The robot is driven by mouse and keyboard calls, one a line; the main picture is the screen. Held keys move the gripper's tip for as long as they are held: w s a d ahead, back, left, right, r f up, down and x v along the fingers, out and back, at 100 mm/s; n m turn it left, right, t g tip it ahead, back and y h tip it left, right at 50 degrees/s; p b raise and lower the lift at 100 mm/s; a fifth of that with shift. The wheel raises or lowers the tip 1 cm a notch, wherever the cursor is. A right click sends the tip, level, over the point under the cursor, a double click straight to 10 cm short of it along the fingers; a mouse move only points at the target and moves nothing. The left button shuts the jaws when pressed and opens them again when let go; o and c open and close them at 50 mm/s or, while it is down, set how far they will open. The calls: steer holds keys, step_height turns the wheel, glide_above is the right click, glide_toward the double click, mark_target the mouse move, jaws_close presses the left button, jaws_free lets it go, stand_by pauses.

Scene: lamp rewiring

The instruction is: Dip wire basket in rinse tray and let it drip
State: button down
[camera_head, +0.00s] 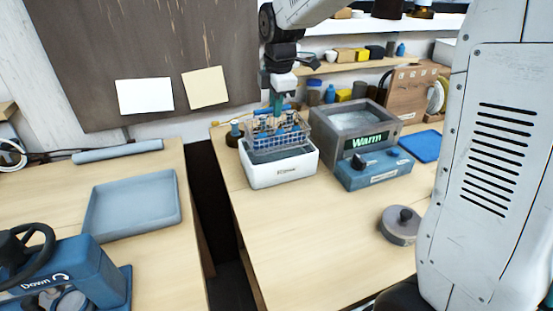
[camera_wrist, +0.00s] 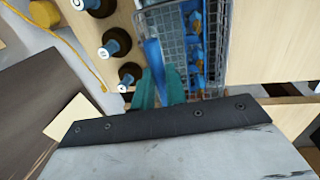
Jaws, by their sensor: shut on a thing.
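The wire basket (camera_head: 283,140) holds several blue-and-metal parts and sits level over the white rinse tray (camera_head: 280,174). Its lower edge is close to the tray's rim, and I cannot tell whether its bottom is inside or just above. My gripper (camera_head: 277,103) points down at the basket's top, shut on its blue handle. In the wrist view the teal fingers of my gripper (camera_wrist: 160,88) close around the blue handle (camera_wrist: 154,54) at the side of the basket (camera_wrist: 174,22).
A grey bath marked "Warm" (camera_head: 378,174) stands just right of the rinse tray. Dark bottles (camera_wrist: 117,42) stand beside the basket. A round lidded weight (camera_head: 400,228) lies at the front right. A gap (camera_head: 212,200) separates this bench from the left one, which holds an empty grey tray (camera_head: 132,208).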

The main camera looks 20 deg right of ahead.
steer(key=shift+r, duration=2)
